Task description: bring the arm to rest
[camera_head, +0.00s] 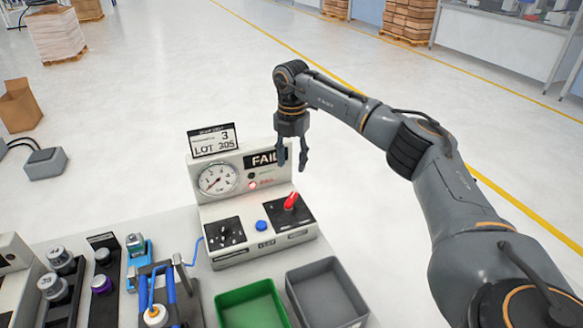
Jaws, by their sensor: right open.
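My right arm comes in from the lower right and bends over at its wrist. My right gripper (293,158) hangs fingers down, open and empty. In the picture it lies over the upper right of the test box (237,250), beside its FAIL sign (262,159); I cannot tell how far apart they are. The box carries a round gauge (217,179), a lit red lamp (252,185), a blue button (261,225) and a red lever (291,201). My left gripper is not in view.
A green bin (252,306) and a grey bin (326,293) stand in front of the box. At the left are a fixture with blue posts (171,287) and racks with several cylindrical parts (62,260). Open floor (150,110) lies beyond the table.

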